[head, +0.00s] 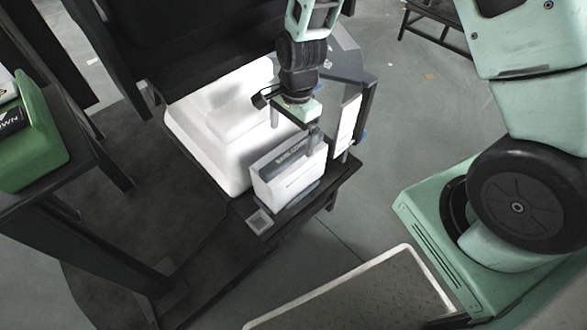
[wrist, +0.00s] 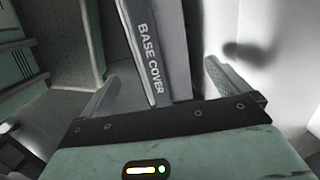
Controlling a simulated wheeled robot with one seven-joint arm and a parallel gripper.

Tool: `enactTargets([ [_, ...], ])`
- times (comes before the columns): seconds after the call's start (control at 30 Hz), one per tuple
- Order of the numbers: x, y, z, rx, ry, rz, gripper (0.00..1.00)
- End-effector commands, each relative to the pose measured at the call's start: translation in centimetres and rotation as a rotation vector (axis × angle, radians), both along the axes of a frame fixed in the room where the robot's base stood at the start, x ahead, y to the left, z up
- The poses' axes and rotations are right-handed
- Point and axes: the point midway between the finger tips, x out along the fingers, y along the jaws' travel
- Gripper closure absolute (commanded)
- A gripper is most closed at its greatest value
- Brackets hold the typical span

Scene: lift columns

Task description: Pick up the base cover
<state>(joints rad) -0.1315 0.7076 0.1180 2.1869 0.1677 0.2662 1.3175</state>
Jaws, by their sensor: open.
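The base cover (head: 287,186) is a pale, box-like piece with a dark top edge and light lettering. It stands upright on the dark ledge in the middle of the head view. In the wrist view, the base cover (wrist: 172,45) reads "BASE COVER" and lies between my two fingers. My gripper (head: 292,138) hangs just above and at the upper edge of the cover, pointing down. It is open; the wrist view shows my gripper (wrist: 161,72) with one finger on each side of the cover and gaps visible. Finger contact with the cover is not seen.
A large white moulded piece (head: 205,135) lies directly left of the cover. A white upright panel (head: 346,125) stands to the right. A small grey square holder (head: 260,221) sits at the ledge's front. A green bin (head: 35,145) is far left.

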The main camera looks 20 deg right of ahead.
Motion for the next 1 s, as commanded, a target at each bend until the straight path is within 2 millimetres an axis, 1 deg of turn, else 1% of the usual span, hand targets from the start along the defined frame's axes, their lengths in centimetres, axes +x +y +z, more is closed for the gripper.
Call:
enactTargets([
  [0.17, -0.1, 0.1, -1.4, 0.000, 0.000, 0.001, 0.00],
  [0.43, -0.2, 0.6, -5.6, 0.000, 0.001, 0.001, 0.00],
  [0.53, -0.2, 0.7, -6.2, 0.000, -0.001, 0.001, 0.00],
  [0.73, -0.2, 0.7, -6.1, 0.001, -0.002, 0.001, 0.00],
  [0.77, -0.2, 0.7, -6.1, 0.001, -0.002, 0.001, 0.06],
  [0.8, -0.2, 0.7, -6.1, 0.001, -0.002, 0.001, 0.17],
  [0.87, -0.2, 0.7, -6.1, 0.000, -0.001, 0.001, 0.33],
  [0.9, -0.2, 0.7, -6.1, 0.000, -0.001, 0.001, 0.44],
  [1.0, -0.2, 0.7, -6.1, 0.001, -0.002, 0.001, 0.46],
])
